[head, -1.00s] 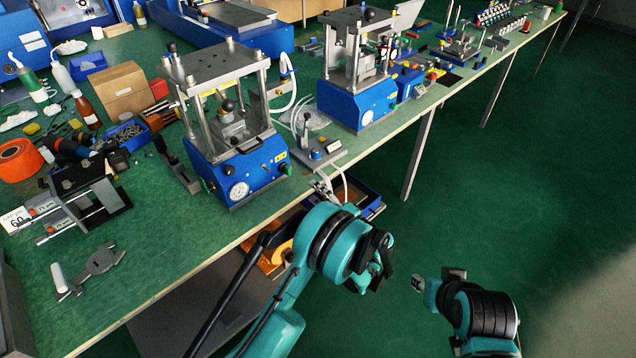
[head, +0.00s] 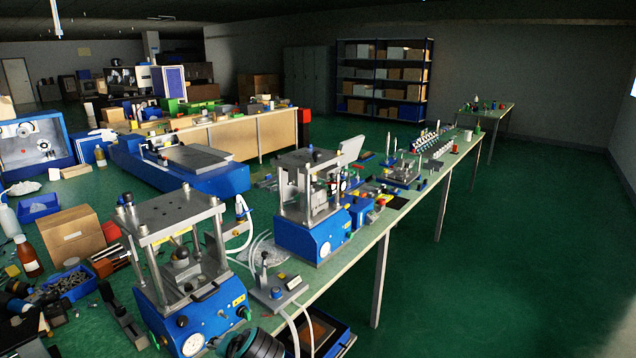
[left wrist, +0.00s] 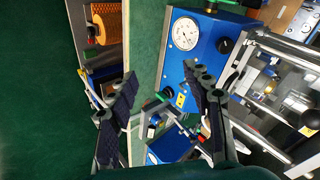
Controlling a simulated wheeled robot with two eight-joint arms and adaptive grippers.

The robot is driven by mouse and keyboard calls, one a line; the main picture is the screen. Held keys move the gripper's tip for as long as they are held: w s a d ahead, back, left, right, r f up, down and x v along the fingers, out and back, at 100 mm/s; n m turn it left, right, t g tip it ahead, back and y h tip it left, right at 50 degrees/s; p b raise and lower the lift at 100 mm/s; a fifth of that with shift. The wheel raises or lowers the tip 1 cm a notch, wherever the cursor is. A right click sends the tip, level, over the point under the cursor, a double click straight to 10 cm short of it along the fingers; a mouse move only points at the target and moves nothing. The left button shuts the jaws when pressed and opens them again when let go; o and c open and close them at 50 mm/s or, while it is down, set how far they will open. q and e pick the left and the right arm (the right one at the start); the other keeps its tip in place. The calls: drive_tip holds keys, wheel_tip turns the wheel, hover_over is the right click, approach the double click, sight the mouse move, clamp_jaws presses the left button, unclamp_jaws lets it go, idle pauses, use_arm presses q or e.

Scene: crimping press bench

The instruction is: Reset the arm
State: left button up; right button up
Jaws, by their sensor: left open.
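My left gripper (left wrist: 160,88) shows in the left wrist view with its two dark ribbed fingers spread apart and nothing between them. Behind the fingers is a blue press (left wrist: 205,42) with a round white gauge; I cannot tell whether the fingers touch anything. In the head view only a teal and black part of my arm (head: 252,343) shows at the bottom edge, in front of the near press (head: 205,312). The left gripper itself is out of the head view. My right gripper is in neither view.
A second blue press (head: 318,238) stands farther along the green bench. A lever fixture (head: 277,291) with hoses stands between them at the bench's front edge. A dark tray (head: 325,330) is below that edge. The green floor (head: 500,260) to the right is clear.

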use_arm(q)
drive_tip(key=s+d+n+h, duration=0.3)
drive_tip(key=s+h, duration=0.3)
drive_tip(key=s, duration=1.1)
drive_tip(key=shift+d+n+t, duration=0.2)
drive_tip(key=shift+n+t, duration=0.1)
drive_tip(key=shift+n, duration=0.3)
drive_tip(key=shift+f, duration=0.1)
